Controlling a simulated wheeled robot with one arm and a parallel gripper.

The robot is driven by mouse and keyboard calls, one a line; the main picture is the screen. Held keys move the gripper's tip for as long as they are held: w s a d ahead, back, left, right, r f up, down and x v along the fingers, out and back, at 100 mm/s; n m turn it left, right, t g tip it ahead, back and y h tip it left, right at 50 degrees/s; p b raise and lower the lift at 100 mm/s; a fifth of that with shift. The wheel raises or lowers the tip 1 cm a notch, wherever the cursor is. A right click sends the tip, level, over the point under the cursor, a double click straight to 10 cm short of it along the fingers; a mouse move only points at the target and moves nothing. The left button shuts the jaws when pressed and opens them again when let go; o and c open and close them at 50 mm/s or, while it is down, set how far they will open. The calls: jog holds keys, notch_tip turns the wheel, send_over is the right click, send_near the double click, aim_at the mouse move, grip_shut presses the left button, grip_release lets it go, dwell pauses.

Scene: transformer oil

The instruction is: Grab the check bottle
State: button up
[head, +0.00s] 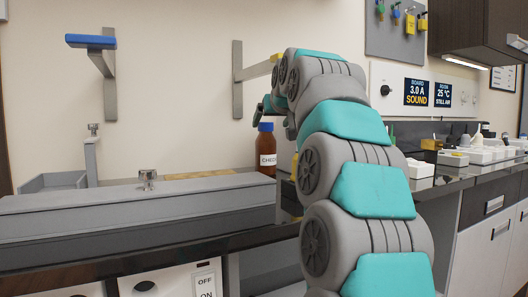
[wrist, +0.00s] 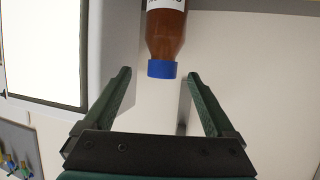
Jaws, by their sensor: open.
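The check bottle (head: 266,152) is brown with a blue cap and a white label reading "CHECK". It stands upright on the dark counter in the head view, behind the grey trough's right end. In the wrist view the bottle (wrist: 166,30) appears upside down at the top centre, its blue cap facing my gripper. My gripper (wrist: 158,74) is open, with one finger on each side of the line to the cap. The cap lies between or just beyond the fingertips, and I see no contact. In the head view my arm hides most of the gripper.
A long grey trough (head: 130,205) with a small metal fitting (head: 147,180) runs along the counter at left. Wall brackets, one with a blue top (head: 90,41), stand out above. White containers (head: 482,155) crowd the right counter. A pegboard (head: 396,30) hangs at upper right.

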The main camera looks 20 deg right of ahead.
aim_at(267, 126)
jog(key=shift+a+x, duration=0.15)
jog(key=shift+x, duration=1.45)
jog(key=shift+a+x, duration=0.1)
jog(key=shift+x, duration=1.5)
grip_shut()
